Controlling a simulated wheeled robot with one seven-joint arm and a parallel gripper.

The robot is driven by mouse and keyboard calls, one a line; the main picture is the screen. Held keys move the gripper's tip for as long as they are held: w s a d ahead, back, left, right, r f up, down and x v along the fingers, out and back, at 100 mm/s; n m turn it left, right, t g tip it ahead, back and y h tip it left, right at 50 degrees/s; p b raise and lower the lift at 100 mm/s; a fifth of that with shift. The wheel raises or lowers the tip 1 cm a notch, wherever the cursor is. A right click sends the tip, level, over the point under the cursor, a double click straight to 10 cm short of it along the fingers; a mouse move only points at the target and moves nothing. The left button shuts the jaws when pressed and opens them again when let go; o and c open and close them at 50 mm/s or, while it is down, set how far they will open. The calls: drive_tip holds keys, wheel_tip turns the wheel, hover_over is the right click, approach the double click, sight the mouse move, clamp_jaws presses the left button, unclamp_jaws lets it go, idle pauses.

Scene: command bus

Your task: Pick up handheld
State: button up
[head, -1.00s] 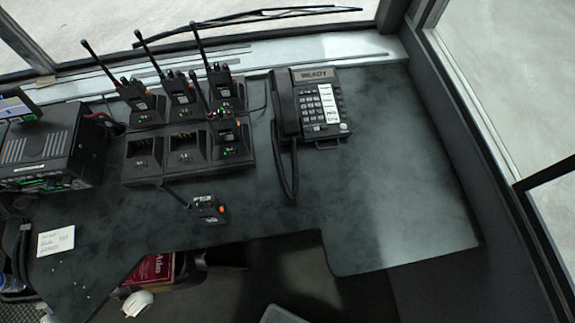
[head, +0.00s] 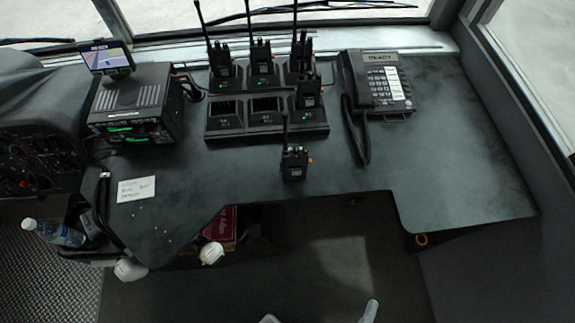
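A black handheld radio (head: 294,163) with an antenna and an orange side button is on the dark desk, in front of a charger. The black multi-bay charger (head: 225,133) holds several similar radios, with green lights showing; two of its front bays are empty. No gripper of mine can be made out in the head view. Two pale pieces at the bottom edge may be parts of my arm, but too little shows to tell. Nothing touches the handheld on the desk.
A desk phone (head: 380,85) with a coiled cord stands right of the charger. A radio unit (head: 135,112) with a small screen (head: 107,57) stands left. A paper note (head: 136,189) lies on the desk. A bottle (head: 58,233) is lower left. The right desk (head: 460,165) is clear.

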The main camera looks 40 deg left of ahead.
sight(296, 159)
drive_tip(key=w+a+f+n+g+y+b, duration=0.15)
drive_tip(key=w+a, duration=0.25)
drive_tip(key=a, duration=0.4)
drive_tip(key=w+a+f+n+g+y, duration=0.1)
drive_tip(key=w+a+n+y, duration=0.2)
drive_tip(key=a, duration=0.4)
drive_tip(key=w+a+r+n+g, duration=0.1)
drive_tip(key=a, duration=0.4)
drive_tip(key=w+a+r+n+y+b, duration=0.1)
drive_tip(key=a, duration=0.5)
drive_tip(key=w+a+r+n+g+y, duration=0.1)
drive_tip(key=w+a, duration=0.1)
drive_tip(key=a, duration=0.4)
drive_tip(key=shift+a+g, duration=0.15)
drive_tip(key=shift+g, duration=0.2)
drive_tip(key=shift+x, duration=3.75)
drive_tip(key=shift+s+a, duration=0.1)
drive_tip(key=shift+r+y, duration=0.1)
drive_tip(key=shift+y, duration=0.15)
drive_tip(key=c, duration=1.7)
